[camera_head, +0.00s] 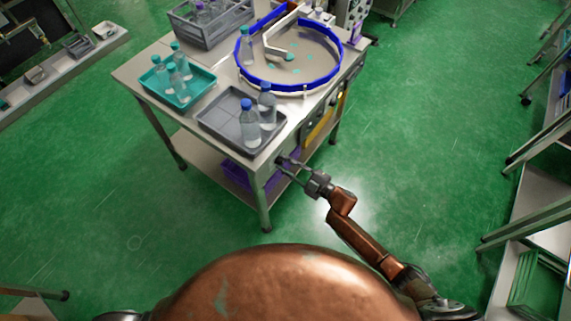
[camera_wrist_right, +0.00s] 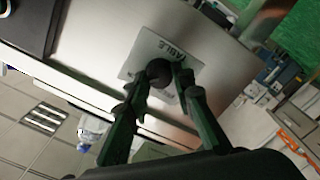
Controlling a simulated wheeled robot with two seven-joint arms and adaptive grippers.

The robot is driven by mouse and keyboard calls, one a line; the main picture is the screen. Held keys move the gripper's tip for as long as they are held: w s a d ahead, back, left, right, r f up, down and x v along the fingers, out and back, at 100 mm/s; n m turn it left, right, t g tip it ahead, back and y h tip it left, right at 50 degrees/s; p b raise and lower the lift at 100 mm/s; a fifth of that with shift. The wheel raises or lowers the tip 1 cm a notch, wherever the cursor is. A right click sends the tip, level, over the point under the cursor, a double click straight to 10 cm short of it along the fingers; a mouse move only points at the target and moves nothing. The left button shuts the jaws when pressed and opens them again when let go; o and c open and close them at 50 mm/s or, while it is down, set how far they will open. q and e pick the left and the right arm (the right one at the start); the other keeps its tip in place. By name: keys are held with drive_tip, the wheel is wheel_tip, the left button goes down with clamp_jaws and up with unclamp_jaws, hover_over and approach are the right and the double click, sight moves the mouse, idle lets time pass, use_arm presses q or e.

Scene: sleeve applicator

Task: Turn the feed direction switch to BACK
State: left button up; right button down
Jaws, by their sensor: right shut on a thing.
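A dark round switch knob (camera_wrist_right: 158,71) sits on a pale label plate (camera_wrist_right: 145,48) on the metal side of the worktable (camera_wrist_right: 95,30). The plate carries dark lettering that seems to end in "ABLE"; the rest is hidden or unclear, and I cannot read which way the switch points. My right gripper (camera_wrist_right: 161,80) is shut on the knob, one finger on each side. In the head view, my right gripper (camera_head: 281,166) reaches the front side of the table near its corner, where the switch is too small to make out. My left gripper is out of view.
The table top (camera_head: 195,115) holds a grey tray (camera_head: 222,122) with two bottles, a teal tray (camera_head: 198,94) with several bottles, a grey crate (camera_head: 215,35) and a blue-rimmed round feeder (camera_head: 290,83). Green floor is clear to the right of the table.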

idle(0.4)
drive_tip(key=c, duration=1.7)
unclamp_jaws()
drive_tip(key=shift+o, duration=0.2)
drive_tip(key=v, duration=1.2)
